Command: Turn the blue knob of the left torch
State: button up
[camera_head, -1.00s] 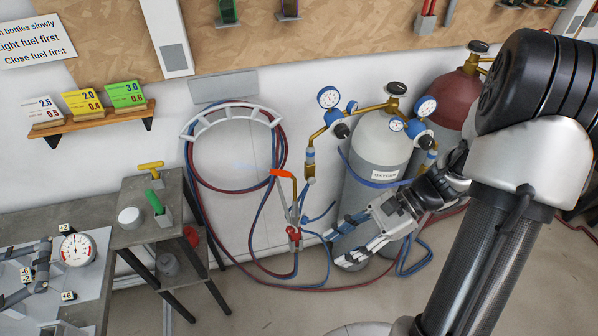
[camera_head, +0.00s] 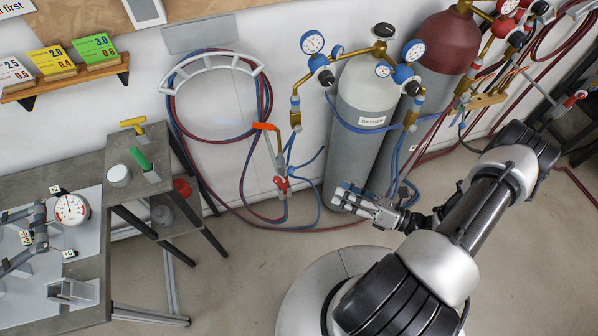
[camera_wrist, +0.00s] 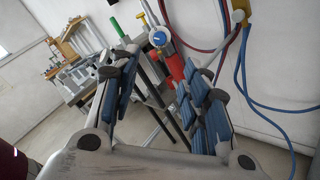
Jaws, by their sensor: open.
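I cannot make out the blue knob in the head view. My gripper (camera_head: 341,195) is open and empty, low in front of the grey oxygen bottle, right of the torch and apart from it. Its blue-padded fingers (camera_wrist: 160,68) also show in the wrist view, either side of the knob's line.
Blue and red hoses (camera_head: 240,200) loop around the torch and along the floor. The oxygen bottle (camera_head: 350,150) and a red bottle (camera_head: 440,50) stand at the wall, with gauges above. A bench (camera_head: 125,210) stands left. The floor between bench and my base is clear.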

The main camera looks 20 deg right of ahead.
aim_at(293, 172)
jog(key=x, duration=1.5)
jog(key=shift+c, duration=0.2)
grip_shut()
